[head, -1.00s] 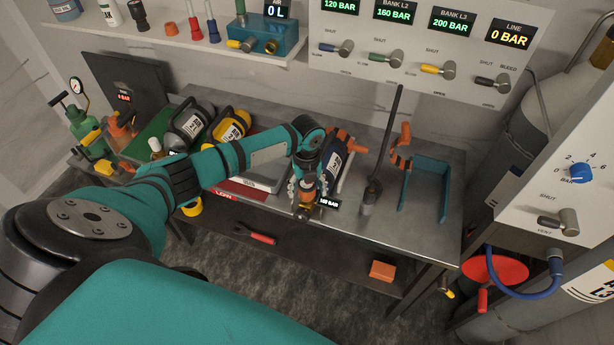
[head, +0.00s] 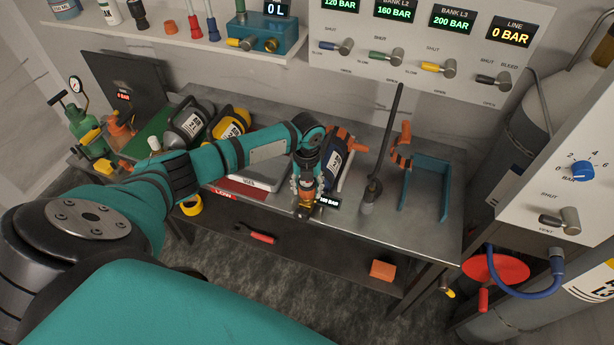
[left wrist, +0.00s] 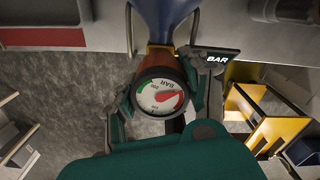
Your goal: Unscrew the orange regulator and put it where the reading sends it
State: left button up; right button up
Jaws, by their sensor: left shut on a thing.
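My left gripper (head: 305,192) is at the bench's front edge, its fingers closed on either side of the orange regulator (head: 304,210). In the head view the cylinder (head: 334,163) lies on the bench, partly hidden by my arm. A small tag (head: 329,202) beside the regulator reads 160 BAR. My right gripper is not in view.
Grey and yellow cylinders (head: 232,122) lie left on the bench (head: 428,205). A dark upright rod (head: 378,150) and a teal bracket (head: 425,190) stand right. The wall panel (head: 440,55) shows bank readings. The bench's front right is clear.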

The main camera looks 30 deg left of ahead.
pick_arm(q)
jog(key=n+p, duration=0.2)
jog(key=n, duration=0.1)
jog(key=shift+s+r, duration=0.1)
jog(key=shift+r, duration=0.25)
jog(key=shift+f+n+p, duration=0.15)
jog(key=shift+n+p, duration=0.35)
jog(key=shift+n, duration=0.5)
jog(key=shift+f+n, duration=0.25)
jog(key=shift+n, duration=0.65)
jog(key=n, duration=1)
jog(key=shift+n, duration=0.4)
jog(key=n, duration=0.3)
jog(key=shift+r+n, duration=0.1)
jog(key=shift+n, duration=0.3)
jog(key=o, duration=1.3)
jog(key=shift+o, duration=0.2)
